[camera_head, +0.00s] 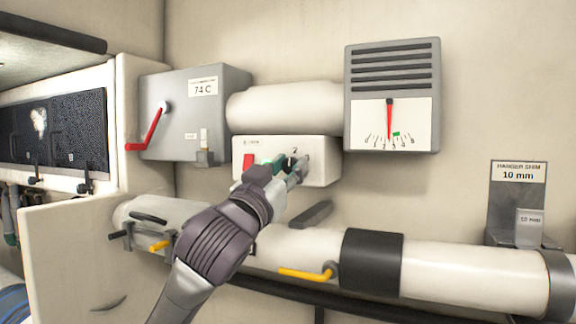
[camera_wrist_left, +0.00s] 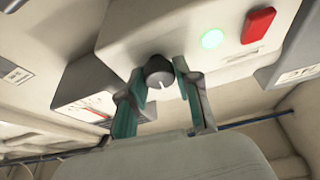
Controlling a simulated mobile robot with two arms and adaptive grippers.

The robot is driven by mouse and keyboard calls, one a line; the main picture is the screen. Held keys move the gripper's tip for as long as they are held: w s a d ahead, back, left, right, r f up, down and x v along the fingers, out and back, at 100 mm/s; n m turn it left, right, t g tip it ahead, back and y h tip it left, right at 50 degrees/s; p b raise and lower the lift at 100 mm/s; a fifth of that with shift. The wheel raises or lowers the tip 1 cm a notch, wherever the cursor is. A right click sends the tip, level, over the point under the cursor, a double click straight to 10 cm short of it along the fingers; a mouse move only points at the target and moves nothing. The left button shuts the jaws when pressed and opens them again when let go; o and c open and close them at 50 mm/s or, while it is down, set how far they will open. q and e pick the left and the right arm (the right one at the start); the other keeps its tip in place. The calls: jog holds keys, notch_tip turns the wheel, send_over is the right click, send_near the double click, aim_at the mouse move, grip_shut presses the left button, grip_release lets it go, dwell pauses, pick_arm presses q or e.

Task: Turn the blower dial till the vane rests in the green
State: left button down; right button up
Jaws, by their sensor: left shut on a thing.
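The blower dial (camera_wrist_left: 158,74) is a dark round knob with a white pointer line, on the white control box (camera_head: 325,160). My left gripper (camera_wrist_left: 158,92) has its green-padded fingers closed on both sides of the dial. In the head view, my left gripper (camera_head: 284,168) reaches the box front and mostly hides the dial. The grey vent gauge (camera_head: 438,95) has a red vane (camera_head: 389,118) hanging nearly straight down. The green patch (camera_head: 397,134) lies just right of the vane, which appears clear of it. My right gripper is not in view.
A red switch (camera_wrist_left: 258,24) and a lit green lamp (camera_wrist_left: 212,39) sit on the control box. A grey box (camera_head: 222,90) with a red lever (camera_head: 148,130) is at left. A white pipe (camera_head: 470,270) with yellow handles runs below. A shim holder (camera_head: 514,200) stands right.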

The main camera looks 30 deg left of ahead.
pick_arm(q)
jog(key=m+h+p, duration=0.1)
jog(key=m, duration=0.1)
jog(key=m+h+p, duration=0.1)
jog(key=m, duration=0.1)
jog(key=m+h+p, duration=0.1)
jog(key=m, duration=0.1)
jog(key=shift+a+r+g, duration=0.1)
jog(key=shift+r+g, duration=0.15)
jog(key=shift+g, duration=0.15)
jog(key=m+g+h+p, duration=0.1)
jog(key=m+h+p, duration=0.1)
jog(key=m+p, duration=0.2)
jog(key=shift+m+p, duration=0.3)
jog(key=shift+m, duration=0.6)
jog(key=shift+f+m+g+h+p, duration=0.2)
jog(key=shift+m+g+h+p, duration=0.45)
jog(key=shift+m+p, duration=0.75)
jog(key=c, duration=0.8)
grip_release()
jog(key=shift+c, duration=0.2)
